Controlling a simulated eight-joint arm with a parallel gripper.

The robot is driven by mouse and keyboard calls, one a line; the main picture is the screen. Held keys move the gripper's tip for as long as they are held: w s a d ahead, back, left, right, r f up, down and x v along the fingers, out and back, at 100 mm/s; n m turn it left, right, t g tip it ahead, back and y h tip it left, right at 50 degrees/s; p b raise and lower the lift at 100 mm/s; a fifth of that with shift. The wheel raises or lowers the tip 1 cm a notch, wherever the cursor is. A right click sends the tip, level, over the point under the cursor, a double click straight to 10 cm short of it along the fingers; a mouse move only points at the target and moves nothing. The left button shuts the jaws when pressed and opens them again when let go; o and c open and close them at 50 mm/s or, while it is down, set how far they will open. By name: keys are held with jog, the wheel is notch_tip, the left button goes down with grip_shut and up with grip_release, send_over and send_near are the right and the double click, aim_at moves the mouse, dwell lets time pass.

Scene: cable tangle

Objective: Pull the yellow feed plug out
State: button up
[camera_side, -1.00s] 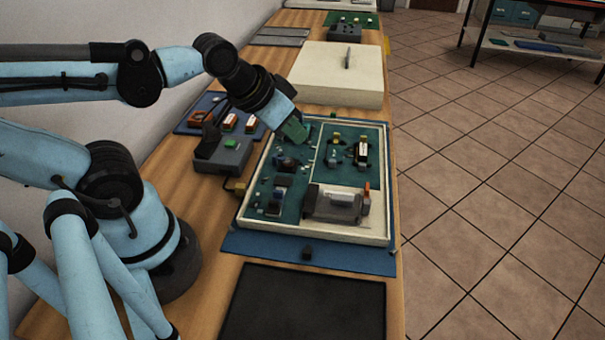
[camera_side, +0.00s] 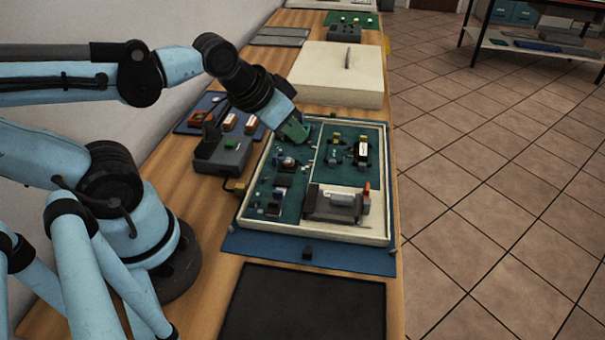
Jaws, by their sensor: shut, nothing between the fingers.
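A small yellow plug-like piece (camera_side: 237,186) sits at the left outer edge of the open white case (camera_side: 390,215), beside a grey box. Another small yellowish piece (camera_side: 336,137) stands on the green board inside the case. I cannot tell for certain which is the feed plug. My gripper (camera_side: 303,142) is shut and empty, angled down over the upper left part of the case, apart from both yellow pieces. Its fingertips are small and dark here, and they hide a little of the board behind them.
The grey box (camera_side: 222,158) with a dark top stands left of the case. A grey module with a pale cylinder (camera_side: 340,199) fills the case's lower right. A cream lidded box (camera_side: 337,75) stands behind. A black mat (camera_side: 305,303) lies bare in front.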

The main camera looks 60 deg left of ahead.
jog(key=shift+o, duration=2.2)
jog(key=shift+s+a+f, duration=0.1)
jog(key=shift+s+a, duration=0.05)
jog(key=shift+a, duration=0.15)
jog(key=o, duration=0.3)
jog(key=s+a+m+g, duration=0.1)
jog(key=m, duration=0.1)
jog(key=s+a+f+m+g, duration=0.1)
jog(key=s+a+m+g, duration=0.1)
jog(key=shift+s+a+y, duration=0.15)
jog(key=shift+a+y, duration=0.15)
jog(key=m+g, duration=0.4)
jog(key=m, duration=0.1)
send_near(238, 185)
jog(key=shift+a+f, duration=0.2)
jog(key=shift+f, duration=4.35)
grip_shut()
